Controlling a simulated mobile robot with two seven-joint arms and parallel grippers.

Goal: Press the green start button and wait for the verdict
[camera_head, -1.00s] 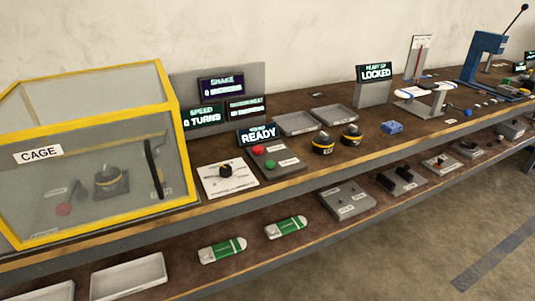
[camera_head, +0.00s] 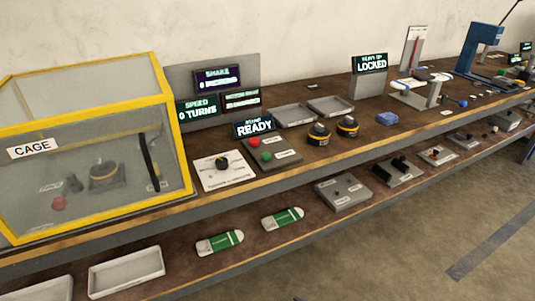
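The green button (camera_head: 266,157) sits on a dark grey control box (camera_head: 284,151) on the upper bench. A red button (camera_head: 254,142) sits just behind it on the same box. A small display (camera_head: 254,126) behind the box reads READY. Larger displays beside it show a speed panel with 0 TURNS (camera_head: 198,107) and a purple panel (camera_head: 217,78) whose text is too small to read surely. Neither of my grippers is in view.
A yellow-framed clear cage (camera_head: 32,148) stands at the left. A white plate with a black knob (camera_head: 222,162) is left of the box. Two black-and-yellow round parts (camera_head: 319,135) stand to its right. Green-and-white packs (camera_head: 220,243) and trays (camera_head: 127,271) lie on the lower shelf.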

